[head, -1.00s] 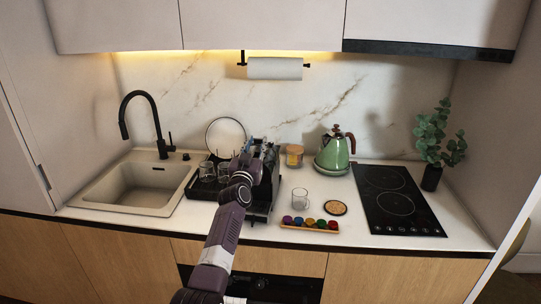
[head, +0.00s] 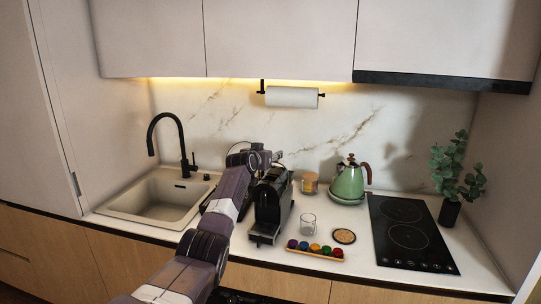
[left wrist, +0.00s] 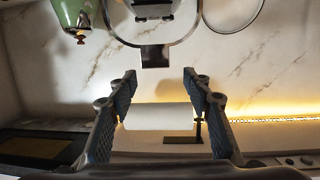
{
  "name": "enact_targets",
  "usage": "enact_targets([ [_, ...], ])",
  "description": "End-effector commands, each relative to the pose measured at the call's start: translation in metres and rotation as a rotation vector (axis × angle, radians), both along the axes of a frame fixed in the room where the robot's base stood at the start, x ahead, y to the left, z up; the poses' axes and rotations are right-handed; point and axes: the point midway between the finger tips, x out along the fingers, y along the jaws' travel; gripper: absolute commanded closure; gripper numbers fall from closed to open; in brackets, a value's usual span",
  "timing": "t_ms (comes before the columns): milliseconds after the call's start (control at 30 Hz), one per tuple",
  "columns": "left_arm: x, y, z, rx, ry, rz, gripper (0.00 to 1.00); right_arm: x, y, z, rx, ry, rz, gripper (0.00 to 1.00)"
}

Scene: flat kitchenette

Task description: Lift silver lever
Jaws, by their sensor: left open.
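The black coffee machine (head: 267,205) stands on the counter between the sink and the kettle. In the left wrist view, which is upside down, the silver lever (left wrist: 186,38) is a looped metal bar with a dark tab (left wrist: 155,56) at its end. My left gripper (left wrist: 158,84) is open and empty, with the tab just beyond the gap between its fingertips; I see no contact. In the head view the left gripper (head: 275,156) is above the machine's top, and my arm hides part of it and the lever. My right gripper is not in view.
A green kettle (head: 347,184), a glass cup (head: 308,224), a tray of coloured capsules (head: 315,250) and a cooktop (head: 408,236) are to the right. The sink (head: 160,197) is left. A paper towel roll (head: 291,97) hangs behind. The dish rack is mostly hidden by my arm.

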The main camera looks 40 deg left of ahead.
Motion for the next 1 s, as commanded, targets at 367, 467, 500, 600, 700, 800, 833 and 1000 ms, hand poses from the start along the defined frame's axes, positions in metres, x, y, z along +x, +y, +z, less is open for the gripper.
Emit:
enact_targets([
  [367, -0.002, -0.002, -0.001, 0.0, 0.002, -0.001, 0.54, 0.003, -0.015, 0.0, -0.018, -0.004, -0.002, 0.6],
  [467, -0.006, -0.004, 0.0, 0.002, 0.002, -0.003, 0.54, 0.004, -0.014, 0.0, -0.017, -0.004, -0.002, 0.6],
  [500, -0.008, -0.005, 0.0, 0.0, 0.002, -0.002, 0.54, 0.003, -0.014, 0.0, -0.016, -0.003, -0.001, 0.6],
  [600, -0.016, -0.009, 0.002, 0.003, 0.002, -0.003, 0.54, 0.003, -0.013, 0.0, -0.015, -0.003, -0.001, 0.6],
  [700, -0.024, -0.014, 0.005, 0.004, 0.003, -0.002, 0.54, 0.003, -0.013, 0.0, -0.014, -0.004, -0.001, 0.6],
  [800, -0.033, -0.018, 0.007, 0.002, 0.003, -0.003, 0.54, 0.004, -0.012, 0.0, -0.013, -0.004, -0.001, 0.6],
  [833, -0.036, -0.02, 0.009, 0.002, 0.002, -0.003, 0.54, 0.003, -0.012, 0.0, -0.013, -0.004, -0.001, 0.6],
  [1000, -0.053, -0.029, 0.013, 0.004, 0.003, -0.001, 0.54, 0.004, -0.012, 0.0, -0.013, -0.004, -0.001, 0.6],
])
